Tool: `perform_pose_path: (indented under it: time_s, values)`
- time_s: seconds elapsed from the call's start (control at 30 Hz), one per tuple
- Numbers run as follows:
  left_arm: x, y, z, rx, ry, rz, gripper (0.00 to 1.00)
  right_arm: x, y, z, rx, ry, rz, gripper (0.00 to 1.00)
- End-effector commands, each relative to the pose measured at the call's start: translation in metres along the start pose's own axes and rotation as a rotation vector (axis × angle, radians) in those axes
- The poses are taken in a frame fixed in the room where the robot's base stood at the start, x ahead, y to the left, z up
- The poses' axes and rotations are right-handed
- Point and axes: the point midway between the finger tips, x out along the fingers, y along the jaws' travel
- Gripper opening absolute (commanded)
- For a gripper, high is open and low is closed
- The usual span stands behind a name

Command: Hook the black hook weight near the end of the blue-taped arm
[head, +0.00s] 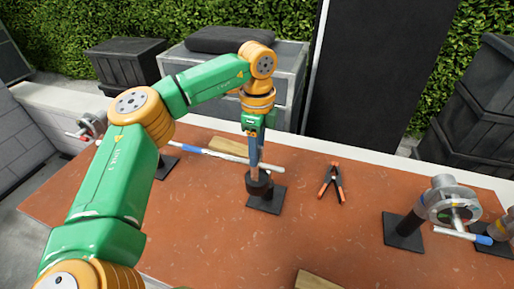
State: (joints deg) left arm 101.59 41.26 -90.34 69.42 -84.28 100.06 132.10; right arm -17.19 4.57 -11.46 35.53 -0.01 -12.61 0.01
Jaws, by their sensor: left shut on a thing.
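My left gripper (256,166) points down near the middle of the table and is shut on the black weight (259,184). The weight's hook is hidden by the fingers. The weight is over a black square plate (268,201); I cannot tell whether they touch. A metal clamp head on a black stand (443,202) at the right carries a pale arm with blue tape (482,239) at its end. A long white rod (235,159) behind my gripper also has a blue band near its left part. My right gripper is not in view.
Orange-handled pliers (331,183) lie right of my gripper. A wooden block (231,146) lies behind the white rod, another (316,281) at the front edge. A clamp head with a red tip (92,124) is at the left.

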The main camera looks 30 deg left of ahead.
Motion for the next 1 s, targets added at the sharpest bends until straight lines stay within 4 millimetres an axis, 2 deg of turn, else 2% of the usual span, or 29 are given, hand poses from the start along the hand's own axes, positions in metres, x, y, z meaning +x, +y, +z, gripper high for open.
perform_pose_path:
  time_s: [0.03,0.07,0.17,0.2,0.5,0.6,0.8,1.0]
  values:
    - [-0.001,0.000,0.000,0.000,0.001,-0.001,0.00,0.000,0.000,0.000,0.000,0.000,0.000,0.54]
    - [-0.001,0.000,0.000,0.000,0.001,-0.001,0.54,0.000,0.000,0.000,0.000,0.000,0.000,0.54]
    - [-0.001,0.000,0.000,0.000,0.001,0.000,0.81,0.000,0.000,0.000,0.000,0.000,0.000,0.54]
    - [-0.001,0.000,0.000,0.000,0.000,0.000,0.84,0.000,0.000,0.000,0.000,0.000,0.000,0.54]
    - [-0.003,-0.001,0.000,-0.001,0.001,-0.001,0.84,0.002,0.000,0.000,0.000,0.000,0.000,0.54]
    - [-0.021,-0.001,-0.001,0.000,0.002,-0.004,0.84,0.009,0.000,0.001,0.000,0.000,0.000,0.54]
    - [-0.063,0.000,-0.001,0.000,0.001,-0.003,0.84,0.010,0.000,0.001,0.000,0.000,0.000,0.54]
    - [-0.072,0.001,0.000,0.001,0.001,-0.001,0.84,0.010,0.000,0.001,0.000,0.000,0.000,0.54]
